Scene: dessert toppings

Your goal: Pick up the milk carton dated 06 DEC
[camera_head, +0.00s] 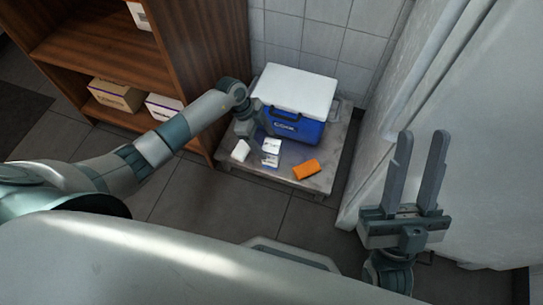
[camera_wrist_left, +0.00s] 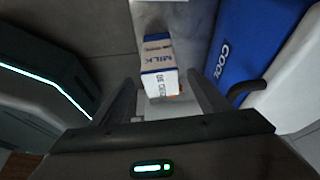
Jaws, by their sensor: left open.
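In the head view my left gripper (camera_head: 252,128) is low over the low table, beside the cooler. White cartons (camera_head: 240,151) and (camera_head: 271,146) show just below it; I cannot tell which one the wrist view shows. My right gripper (camera_head: 421,137) is open and empty, fingers pointing up, at the right.
A blue cooler (camera_head: 298,127) with a white lid stands on the low table (camera_head: 335,150), close to my left gripper. An orange item (camera_head: 306,170) lies near the table's front edge. A wooden shelf (camera_head: 200,55) with boxes stands left, a pale curtain (camera_head: 385,120) right.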

